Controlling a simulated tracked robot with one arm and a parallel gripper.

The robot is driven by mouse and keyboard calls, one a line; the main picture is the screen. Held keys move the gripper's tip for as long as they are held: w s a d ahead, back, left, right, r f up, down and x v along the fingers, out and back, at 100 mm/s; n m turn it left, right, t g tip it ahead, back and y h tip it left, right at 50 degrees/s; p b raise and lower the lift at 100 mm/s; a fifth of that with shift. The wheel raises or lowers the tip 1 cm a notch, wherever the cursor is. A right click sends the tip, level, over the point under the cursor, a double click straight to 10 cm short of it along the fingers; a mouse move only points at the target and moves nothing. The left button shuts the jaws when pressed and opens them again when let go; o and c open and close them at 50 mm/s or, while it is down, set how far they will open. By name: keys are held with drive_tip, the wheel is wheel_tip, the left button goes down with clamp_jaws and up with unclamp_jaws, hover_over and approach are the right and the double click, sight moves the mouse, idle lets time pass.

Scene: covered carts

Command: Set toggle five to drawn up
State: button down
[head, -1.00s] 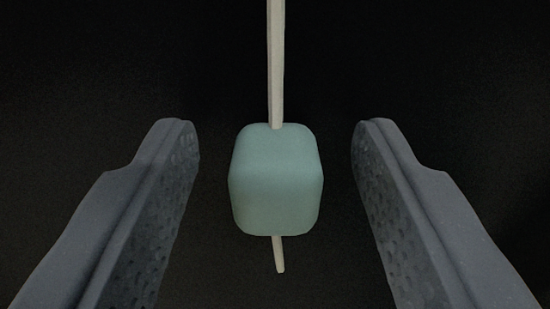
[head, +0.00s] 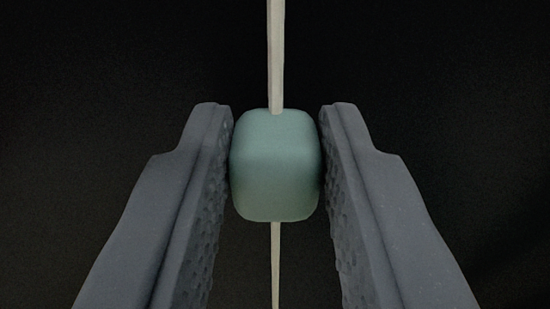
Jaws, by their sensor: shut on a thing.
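A pale teal rounded block (head: 275,165), which looks like the toggle, sits on a thin cream cord (head: 276,55). The cord shows above and below the block. My gripper (head: 276,160) has one grey finger on each side of the block, and both fingers touch its sides. It is shut on the block. No number shows on the toggle, so I cannot tell which one it is. The cord's upper and lower ends lie outside the picture.
The background is almost black, and no cart, cover or other toggle can be made out. Nothing else shows around the fingers.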

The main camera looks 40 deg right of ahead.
drive_tip(key=c, duration=1.2)
unclamp_jaws()
drive_tip(key=shift+o, duration=0.2)
drive_tip(key=p+v, duration=0.1)
drive_tip(key=v, duration=1.2)
drive_tip(key=shift+s+a+p, duration=0.25)
drive_tip(key=shift+s+p, duration=0.05)
drive_tip(key=shift+p, duration=0.05)
drive_tip(key=shift+w, duration=0.1)
